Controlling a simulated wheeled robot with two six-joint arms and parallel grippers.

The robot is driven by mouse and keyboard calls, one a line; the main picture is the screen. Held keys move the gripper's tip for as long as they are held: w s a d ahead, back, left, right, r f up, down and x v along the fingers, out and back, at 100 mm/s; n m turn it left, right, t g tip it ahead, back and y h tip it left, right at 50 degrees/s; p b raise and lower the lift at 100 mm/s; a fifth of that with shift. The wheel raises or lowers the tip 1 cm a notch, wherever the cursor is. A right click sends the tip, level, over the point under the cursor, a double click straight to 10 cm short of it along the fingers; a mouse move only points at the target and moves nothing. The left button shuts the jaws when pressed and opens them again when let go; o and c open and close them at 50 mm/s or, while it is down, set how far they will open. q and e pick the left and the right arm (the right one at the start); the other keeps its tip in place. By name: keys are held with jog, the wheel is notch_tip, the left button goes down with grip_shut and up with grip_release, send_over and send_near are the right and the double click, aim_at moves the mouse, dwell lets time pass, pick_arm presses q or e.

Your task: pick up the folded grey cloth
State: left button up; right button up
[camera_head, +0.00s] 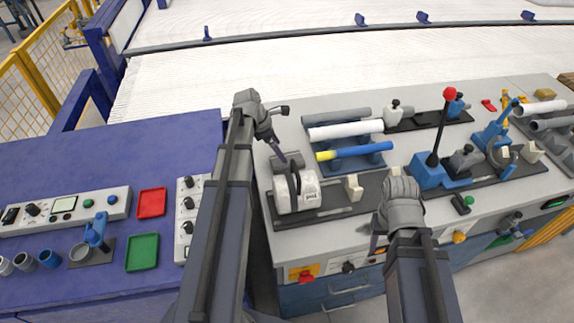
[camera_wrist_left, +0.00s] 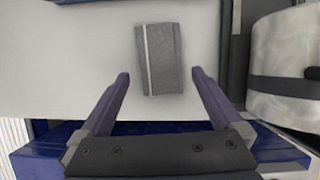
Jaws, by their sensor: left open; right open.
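The folded grey cloth (camera_wrist_left: 172,60) shows in the left wrist view as a small dark grey rectangle with a pale stripe near its left side. It lies flat on the light grey worktop. My left gripper (camera_wrist_left: 160,76) is open and empty, its fingertips on either side of the cloth's lower part in the picture; I cannot tell the height between them. In the head view I cannot make out the cloth; my left arm and gripper (camera_head: 279,132) cover part of that area. My right gripper (camera_head: 376,240) is near the worktop's front edge, apart from the cloth.
A white and grey machine (camera_head: 298,190) on a dark base stands right beside the left gripper. Pipes lie in a blue rack (camera_head: 352,163) behind it. A red-knobbed lever (camera_head: 440,130) rises to the right. A blue table (camera_head: 90,160) with trays is at left.

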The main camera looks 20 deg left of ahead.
pick_arm(q)
jog(key=shift+b+x, duration=2.7)
jog(key=shift+x, duration=0.6)
jog(key=shift+s+r, duration=0.1)
jog(key=shift+c, duration=0.2)
jog(key=c, duration=1.1)
